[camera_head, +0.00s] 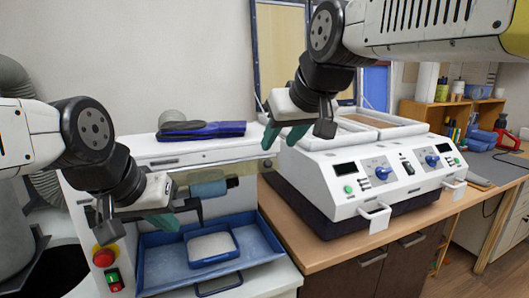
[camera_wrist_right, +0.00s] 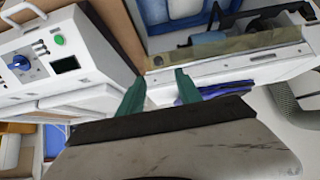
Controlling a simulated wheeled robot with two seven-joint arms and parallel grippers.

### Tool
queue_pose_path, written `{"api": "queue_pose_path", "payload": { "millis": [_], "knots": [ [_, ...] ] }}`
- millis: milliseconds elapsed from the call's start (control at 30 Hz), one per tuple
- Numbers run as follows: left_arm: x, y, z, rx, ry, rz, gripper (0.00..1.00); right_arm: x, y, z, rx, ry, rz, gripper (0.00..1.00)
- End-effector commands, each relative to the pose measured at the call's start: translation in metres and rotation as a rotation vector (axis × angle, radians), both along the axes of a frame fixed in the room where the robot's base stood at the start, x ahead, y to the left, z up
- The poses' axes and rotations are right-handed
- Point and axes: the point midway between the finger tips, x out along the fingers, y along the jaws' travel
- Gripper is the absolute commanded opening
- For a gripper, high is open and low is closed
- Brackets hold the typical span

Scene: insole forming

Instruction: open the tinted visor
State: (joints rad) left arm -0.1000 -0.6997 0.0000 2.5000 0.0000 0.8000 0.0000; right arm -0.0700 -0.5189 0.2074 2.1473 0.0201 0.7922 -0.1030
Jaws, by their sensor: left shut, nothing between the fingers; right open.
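The tinted visor (camera_head: 240,170) is a yellowish see-through panel along the front of the white forming machine (camera_head: 205,150), just under its top edge. It also shows as a long strip in the right wrist view (camera_wrist_right: 228,50). My right gripper (camera_head: 284,133) is open and empty, above and near the right end of the visor. In its wrist view the green fingers (camera_wrist_right: 160,77) point at the machine's white top edge beside the visor. My left gripper (camera_head: 160,221) is shut and empty in front of the machine, low and left of the visor. It hides part of the machine front.
A blue tray (camera_head: 165,268) with a smaller tray holding a white block (camera_head: 211,246) lies below the visor. Blue insoles (camera_head: 200,130) rest on the machine top. A red button (camera_head: 104,257) is at lower left. A white two-dial unit (camera_head: 345,180) stands close on the right.

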Motion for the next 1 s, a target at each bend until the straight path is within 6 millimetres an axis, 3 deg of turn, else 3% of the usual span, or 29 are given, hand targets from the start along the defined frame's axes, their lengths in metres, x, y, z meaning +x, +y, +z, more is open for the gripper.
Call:
{"api": "queue_pose_path", "payload": {
  "millis": [167, 600, 1000],
  "knots": [
    [0.0, 0.0, 0.0, 0.0, 0.0, 0.0, 0.0, -0.008, -0.002, -0.011, 0.007, -0.03, -0.011, 0.41],
    [0.0, 0.0, 0.0, 0.0, 0.0, 0.0, 0.0, 0.034, 0.012, -0.055, 0.007, -0.027, -0.011, 0.41],
    [0.0, 0.0, 0.0, 0.0, 0.0, 0.0, 0.0, 0.043, 0.015, -0.064, 0.008, -0.03, -0.011, 0.41]
  ]
}}
